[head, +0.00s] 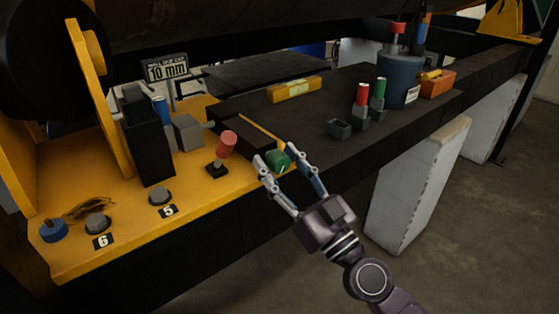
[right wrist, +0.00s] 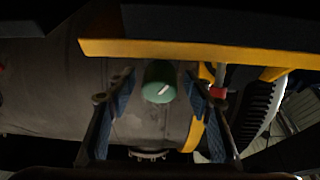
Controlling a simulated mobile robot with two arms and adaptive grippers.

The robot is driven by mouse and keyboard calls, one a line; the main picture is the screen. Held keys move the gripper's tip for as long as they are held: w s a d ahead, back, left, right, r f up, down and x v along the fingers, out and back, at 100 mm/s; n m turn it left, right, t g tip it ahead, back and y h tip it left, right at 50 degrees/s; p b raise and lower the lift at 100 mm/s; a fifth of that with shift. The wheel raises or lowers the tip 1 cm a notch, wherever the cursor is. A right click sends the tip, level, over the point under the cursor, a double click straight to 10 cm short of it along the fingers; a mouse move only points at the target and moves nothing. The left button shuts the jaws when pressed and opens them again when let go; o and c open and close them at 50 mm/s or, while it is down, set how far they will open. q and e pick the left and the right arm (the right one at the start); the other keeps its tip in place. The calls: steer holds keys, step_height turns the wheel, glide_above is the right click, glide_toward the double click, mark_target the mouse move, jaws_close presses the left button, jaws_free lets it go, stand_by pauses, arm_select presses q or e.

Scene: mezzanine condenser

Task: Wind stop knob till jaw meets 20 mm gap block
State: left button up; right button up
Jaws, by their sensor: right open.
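A green knob (head: 278,160) with a white mark sits at the right end of a dark slide (head: 240,130) on the yellow bench. It also shows in the right wrist view (right wrist: 159,82). My right gripper (head: 288,155) is open, with one finger on each side of the knob; in the right wrist view the fingers (right wrist: 160,85) look apart from it. A grey block (head: 188,133) is further left. I cannot tell which block is 20 mm. My left gripper is not in view.
Red-handled (head: 361,97) and green-handled (head: 379,90) pieces stand by a blue-grey pot (head: 400,80), near an orange box (head: 437,84). The dark bench top (head: 310,110) has free room.

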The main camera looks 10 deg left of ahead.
steer(key=c, duration=1.2)
steer(key=shift+o, duration=0.2)
steer(key=shift+r+m+p, duration=0.15)
steer(key=shift+m+p, duration=0.15)
steer(key=shift+p, duration=0.15)
steer(key=m+t+h+p, duration=0.1)
steer(key=m+p, duration=0.2)
steer(key=m+t+h+p, duration=0.1)
steer(key=m+h+p, duration=0.1)
steer(key=m+p, duration=0.1)
steer(key=shift+r+m+p, duration=0.1)
steer(key=shift+m+p, duration=0.2)
steer(key=shift+p, duration=0.4)
steer(key=shift+f+m+t+p, duration=0.2)
steer(key=shift+m+t+p, duration=0.1)
steer(key=shift+m+p, duration=0.15)
steer(key=o, duration=1.2)
steer(key=shift+c, duration=0.2)
